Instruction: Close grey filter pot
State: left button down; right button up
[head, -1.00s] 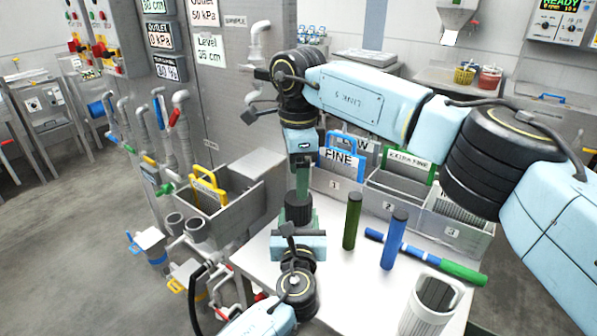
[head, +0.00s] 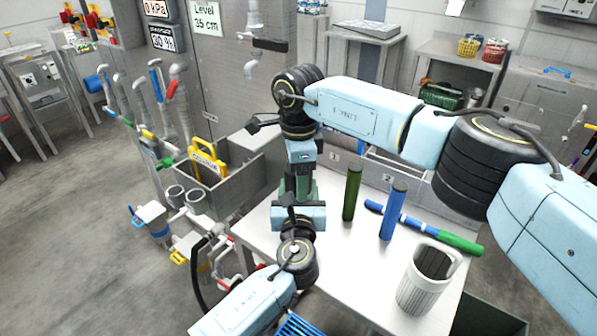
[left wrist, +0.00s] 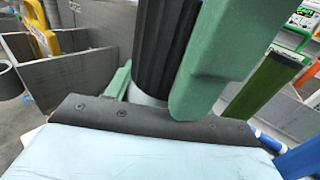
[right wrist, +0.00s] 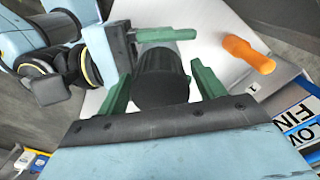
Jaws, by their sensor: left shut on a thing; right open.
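The filter pot shows in the right wrist view as a dark ribbed round cap (right wrist: 162,90) seen end-on. In the left wrist view its ribbed dark side stands above a pale grey part (left wrist: 145,98). My left gripper (left wrist: 155,85) is shut on the pot above the white table. My right gripper (right wrist: 162,83) points down over it and is open, one green finger on each side of the cap. I cannot tell whether the fingers touch the cap or how it sits on the body. The head view mostly hides the pot behind my grippers.
A green rod (head: 351,194) and a blue rod (head: 393,212) stand on the white table (head: 350,255). A blue and green rod (head: 460,244) lies behind them. A ribbed white cup (head: 420,288) stands at the front right. An orange peg (right wrist: 248,54) shows beside my right gripper.

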jog(key=c, duration=1)
jog(key=m, duration=0.4)
jog(key=shift+m, duration=0.4)
jog(key=m, duration=0.3)
jog(key=o, duration=1.1)
jog(key=shift+r, duration=0.1)
jog(key=shift+r, duration=2.15)
jog(key=shift+c, duration=0.5)
